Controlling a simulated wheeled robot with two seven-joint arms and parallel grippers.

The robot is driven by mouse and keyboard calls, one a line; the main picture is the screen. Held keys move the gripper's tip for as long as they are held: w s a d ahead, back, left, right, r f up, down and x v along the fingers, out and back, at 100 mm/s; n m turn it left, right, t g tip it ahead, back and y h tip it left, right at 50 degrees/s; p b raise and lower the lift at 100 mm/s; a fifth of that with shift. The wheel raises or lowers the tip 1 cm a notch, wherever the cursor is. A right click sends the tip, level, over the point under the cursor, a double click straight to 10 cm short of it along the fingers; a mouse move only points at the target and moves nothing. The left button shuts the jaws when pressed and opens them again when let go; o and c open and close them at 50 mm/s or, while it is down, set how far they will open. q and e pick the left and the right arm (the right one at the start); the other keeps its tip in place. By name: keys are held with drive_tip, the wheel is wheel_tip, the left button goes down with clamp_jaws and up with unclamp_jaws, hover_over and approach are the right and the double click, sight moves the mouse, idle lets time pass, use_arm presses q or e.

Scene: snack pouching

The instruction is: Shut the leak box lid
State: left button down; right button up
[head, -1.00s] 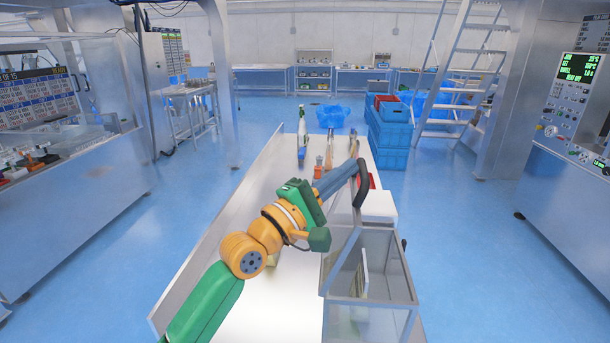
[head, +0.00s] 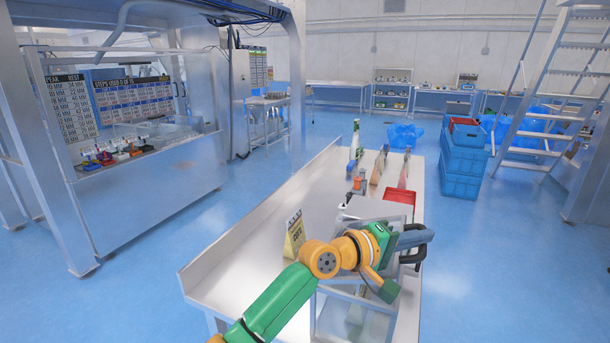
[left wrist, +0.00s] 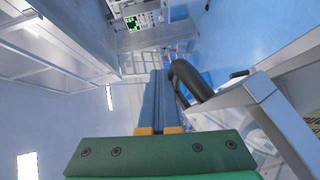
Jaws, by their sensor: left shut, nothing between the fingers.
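The leak box (head: 335,309) is a metal-framed box with clear walls at the front right end of the table. My left arm crosses over it and hides much of its top, so I cannot tell the lid's angle. A thick black curved handle (head: 421,257) shows at the box's right side; it also shows in the left wrist view (left wrist: 191,80). My left gripper (head: 424,236) is shut and empty. In the left wrist view, its blue-grey fingers (left wrist: 160,77) lie together close beside the handle; contact is unclear. My right gripper is not in view.
The table (head: 255,235) holds a yellow sign (head: 294,236), several upright pouches or bottles towards the far end and a red tray (head: 400,196). A pale block (head: 374,208) stands just behind the box. Blue crates (head: 464,165) stand on the floor beyond the table's right side.

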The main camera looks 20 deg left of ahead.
use_arm(q)
wheel_tip(320, 180, down, 7)
drive_tip(key=d, duration=0.2)
drive_tip(key=shift+r+m+y, duration=0.2)
drive_tip(key=shift+m+y, duration=0.2)
idle(0.4)
